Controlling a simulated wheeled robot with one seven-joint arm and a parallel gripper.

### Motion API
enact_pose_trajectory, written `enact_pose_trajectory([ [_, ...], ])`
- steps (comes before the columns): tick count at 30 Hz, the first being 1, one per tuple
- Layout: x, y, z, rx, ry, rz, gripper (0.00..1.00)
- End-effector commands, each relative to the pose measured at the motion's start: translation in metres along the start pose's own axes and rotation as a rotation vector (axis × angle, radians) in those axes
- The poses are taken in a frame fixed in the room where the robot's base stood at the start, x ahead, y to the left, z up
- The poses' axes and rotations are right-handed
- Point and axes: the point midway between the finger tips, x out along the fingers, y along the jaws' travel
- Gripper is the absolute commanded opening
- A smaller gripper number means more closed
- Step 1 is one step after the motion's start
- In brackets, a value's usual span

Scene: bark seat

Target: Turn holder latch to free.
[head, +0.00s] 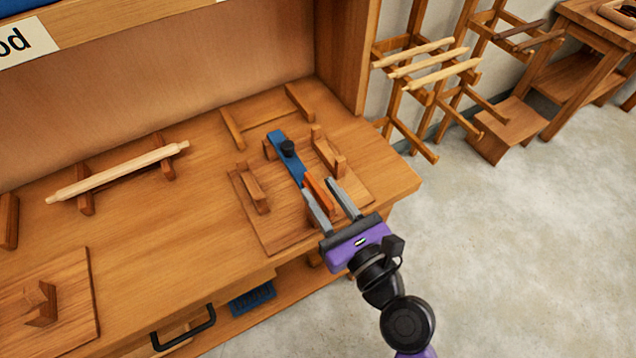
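The holder is a wooden board (277,235) on the bench with upright wooden blocks at its sides. A blue bar (277,142) with a black knob (288,148) lies along its middle. An orange piece (317,189), which looks like the latch, extends from the near end of the blue bar toward me. My gripper (318,186), purple with two grey fingers, reaches in from the lower right. Its fingers are spread apart, one on each side of the orange piece. Whether either finger touches it is hard to tell.
A pale turned rod (118,175) rests on wooden supports at the left. Another board with a wooden block (40,304) lies at the lower left. The cabinet's side panel (340,52) rises behind the holder. A rack with pale rods (428,62) stands at the back right. Floor at right is clear.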

Motion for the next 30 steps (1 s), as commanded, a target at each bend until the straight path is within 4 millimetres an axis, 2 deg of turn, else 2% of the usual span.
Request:
enact_pose_trajectory([
  [6,0.017,0.000,0.000,-0.001,0.000,0.000,0.35],
  [14,0.018,0.000,0.000,-0.001,0.000,0.000,0.35],
  [19,0.018,0.000,0.000,-0.001,0.000,0.000,0.03],
  [20,0.018,0.000,0.000,-0.001,0.000,0.000,0.00],
  [30,0.017,0.000,-0.001,0.001,0.000,0.016,0.00],
])
